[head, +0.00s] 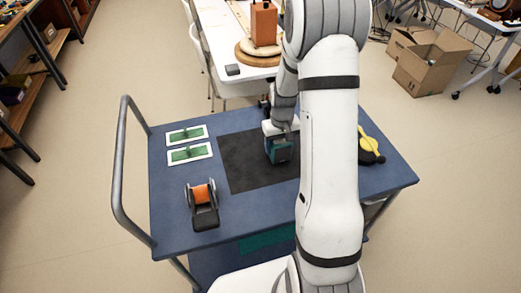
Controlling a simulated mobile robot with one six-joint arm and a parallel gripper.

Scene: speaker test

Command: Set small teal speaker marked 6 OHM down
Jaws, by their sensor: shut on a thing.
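A small teal speaker (279,152) is in my gripper (280,137), over the black mat (240,170) on the blue cart top. My gripper points down and is shut on the speaker's upper part. The speaker looks about upright. I cannot tell from this view whether its base touches the mat. Its marking is too small to read. My white arm hides the right part of the mat and some of the cart behind it.
On the cart, two white cards with green boards (189,154) lie at the left. A black holder with an orange roll (202,205) stands front left. A yellow and black object (370,148) lies at the right. A white table (222,45) adjoins the back. The mat's left part is bare.

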